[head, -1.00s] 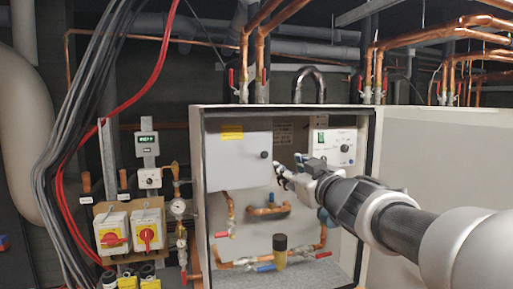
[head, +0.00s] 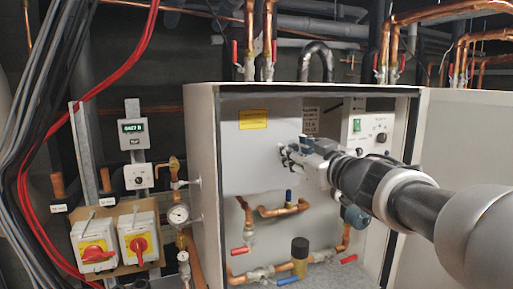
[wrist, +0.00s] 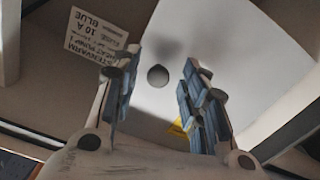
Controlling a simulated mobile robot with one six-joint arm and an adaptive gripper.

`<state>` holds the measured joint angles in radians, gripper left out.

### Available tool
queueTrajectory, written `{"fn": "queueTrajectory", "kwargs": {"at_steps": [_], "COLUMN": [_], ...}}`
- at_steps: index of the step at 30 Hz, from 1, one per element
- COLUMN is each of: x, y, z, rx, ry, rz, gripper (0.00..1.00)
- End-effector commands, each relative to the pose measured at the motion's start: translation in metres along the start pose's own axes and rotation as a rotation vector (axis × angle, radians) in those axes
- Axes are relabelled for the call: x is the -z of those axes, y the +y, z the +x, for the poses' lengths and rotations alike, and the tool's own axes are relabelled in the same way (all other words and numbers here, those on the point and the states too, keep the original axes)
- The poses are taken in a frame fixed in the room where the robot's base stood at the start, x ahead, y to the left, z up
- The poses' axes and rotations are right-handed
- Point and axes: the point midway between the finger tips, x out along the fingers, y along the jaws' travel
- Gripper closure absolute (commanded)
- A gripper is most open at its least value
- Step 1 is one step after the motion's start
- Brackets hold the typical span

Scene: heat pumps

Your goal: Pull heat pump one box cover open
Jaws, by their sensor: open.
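The white box cover (head: 262,170) with a yellow label is inside the open cabinet and looks shut. In the wrist view the cover (wrist: 215,50) fills the upper middle, and its dark round knob (wrist: 158,76) lies between my fingers. My gripper (head: 286,154) is open at the cover's right edge and hides the knob in the head view. The fingers (wrist: 156,72) stand apart on either side of the knob in the wrist view. I cannot tell whether they touch it or how far off the cover is.
The cabinet's large door (head: 455,140) stands open at right. Copper pipes and valves (head: 297,262) run below the cover. A panel with a green switch (head: 368,128) is to its right. A printed label (wrist: 97,42) lies beside the cover. Rotary switches (head: 138,243) and cables are at left.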

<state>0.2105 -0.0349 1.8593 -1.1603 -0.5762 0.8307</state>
Motion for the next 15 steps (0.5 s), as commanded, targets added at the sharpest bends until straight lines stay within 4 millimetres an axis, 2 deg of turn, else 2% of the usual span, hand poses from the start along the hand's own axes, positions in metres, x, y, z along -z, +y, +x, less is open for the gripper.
{"fn": "queueTrajectory", "kwargs": {"at_steps": [12, 15], "x": [-0.0002, -0.0001], "y": [0.002, 0.0019], "z": [-0.0022, -0.0022], "rx": [0.0, 0.0], "ry": [0.0, 0.0], "rz": [0.0, 0.0], "gripper": [0.6, 0.65]}}
